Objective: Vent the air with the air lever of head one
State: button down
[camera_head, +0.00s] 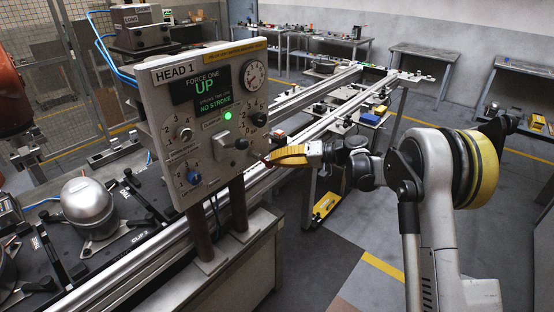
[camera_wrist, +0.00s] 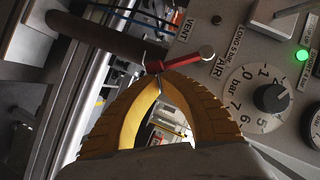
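The head one panel (camera_head: 208,110) stands upright, with "HEAD 1" at its top and a display reading "FORCE ONE UP" and "NO STROKE". In the wrist view, the air lever (camera_wrist: 178,61) is a short red bar with a pale ball end, beside the labels "VENT" and "AIR". The ball end points right, toward those labels. Whether the tips touch the lever is unclear.
The panel carries a round gauge (camera_head: 254,75), a lit green lamp (camera_head: 228,116), a blue knob (camera_head: 193,177) and a bar dial (camera_wrist: 271,98). Conveyor rails run behind it. A silver compressor (camera_head: 88,207) sits at left. The floor at right is open.

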aim_at(271, 167)
jog(key=shift+s+a+f+m+y+b, duration=0.25)
jog(key=shift+f+m+y+b, duration=0.15)
jog(key=shift+f+m+b, duration=0.1)
jog(key=shift+s+a+f+m+y+b, duration=0.15)
jog(key=shift+s+f+m+y+b, duration=0.05)
jog(key=shift+f+m+y+b, duration=0.25)
jog(key=shift+s+a+f+m+g+y+b, duration=0.25)
jog(key=shift+s+m+g+b, duration=0.1)
jog(key=shift+m, duration=0.2)
jog(key=shift+s+a+f, duration=0.3)
jog(key=shift+s+a, duration=0.1)
jog(key=shift+s, duration=0.1)
jog(key=shift+s+b, duration=0.1)
jog(key=shift+b, duration=0.2)
